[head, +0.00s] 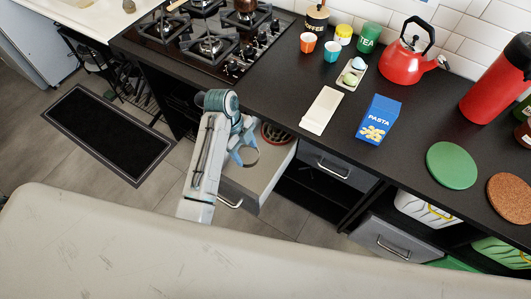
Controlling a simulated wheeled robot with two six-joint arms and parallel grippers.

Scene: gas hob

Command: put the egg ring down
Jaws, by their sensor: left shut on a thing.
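My left gripper (243,148) is shut on the egg ring (251,165), a thin dark ring of which a curved part shows below the fingers. The gripper and ring are over the open drawer (262,191) under the counter. The ring looks held above the drawer floor, but I cannot tell the exact height. My arm and gripper hide the left part of the drawer. My right gripper is not in view.
A red round item (275,134) lies at the drawer's back. The gas hob (210,45) is at upper left. The drawer's front part looks bare.

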